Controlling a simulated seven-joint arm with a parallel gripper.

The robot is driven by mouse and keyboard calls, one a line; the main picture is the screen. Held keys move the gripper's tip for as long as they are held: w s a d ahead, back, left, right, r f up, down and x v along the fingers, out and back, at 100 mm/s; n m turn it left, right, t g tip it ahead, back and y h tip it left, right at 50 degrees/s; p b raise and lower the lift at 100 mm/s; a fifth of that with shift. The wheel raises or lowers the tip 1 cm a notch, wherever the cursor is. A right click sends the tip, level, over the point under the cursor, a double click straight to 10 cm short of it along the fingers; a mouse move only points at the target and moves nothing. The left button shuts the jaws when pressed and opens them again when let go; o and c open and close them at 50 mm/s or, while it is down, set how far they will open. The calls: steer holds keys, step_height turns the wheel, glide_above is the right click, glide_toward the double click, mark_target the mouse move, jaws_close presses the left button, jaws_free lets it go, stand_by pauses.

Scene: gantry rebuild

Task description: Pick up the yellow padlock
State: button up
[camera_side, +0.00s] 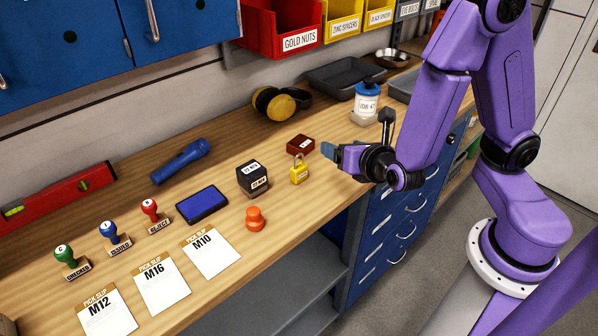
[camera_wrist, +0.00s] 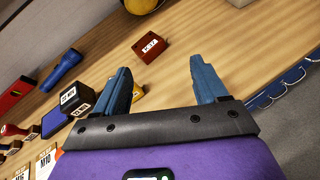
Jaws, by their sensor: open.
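The yellow padlock (camera_side: 299,174) stands on the wooden bench, near its front edge, in the side view. A red-brown box (camera_side: 300,145) is just behind it. My gripper (camera_side: 328,151) is to the right of the padlock, pointing left, apart from it. In the wrist view my gripper (camera_wrist: 166,82) has its two blue fingers spread with nothing between them. A small part of the yellow padlock (camera_wrist: 138,92) shows beside the left finger, which hides the rest. The red-brown box (camera_wrist: 151,47) lies ahead, left of the middle.
Yellow earmuffs (camera_side: 281,103) and a blue-lidded jar (camera_side: 366,100) stand behind. A blue ink pad (camera_side: 202,205), stamps and pick slips lie further left.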

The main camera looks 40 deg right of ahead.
mark_target(302, 171)
steer(key=a+f+n+y, duration=0.1)
steer(key=a+n, duration=0.1)
steer(key=a+f+n+y, duration=0.2)
steer(key=w+a+f+n+t+y, duration=0.1)
steer(key=a+n, duration=0.1)
steer(key=shift+f+y, duration=0.2)
steer(key=shift+y, duration=0.2)
steer(key=shift+x, duration=1)
steer(key=shift+w, duration=0.1)
steer(key=shift+x, duration=2.65)
steer(key=c, duration=1.1)
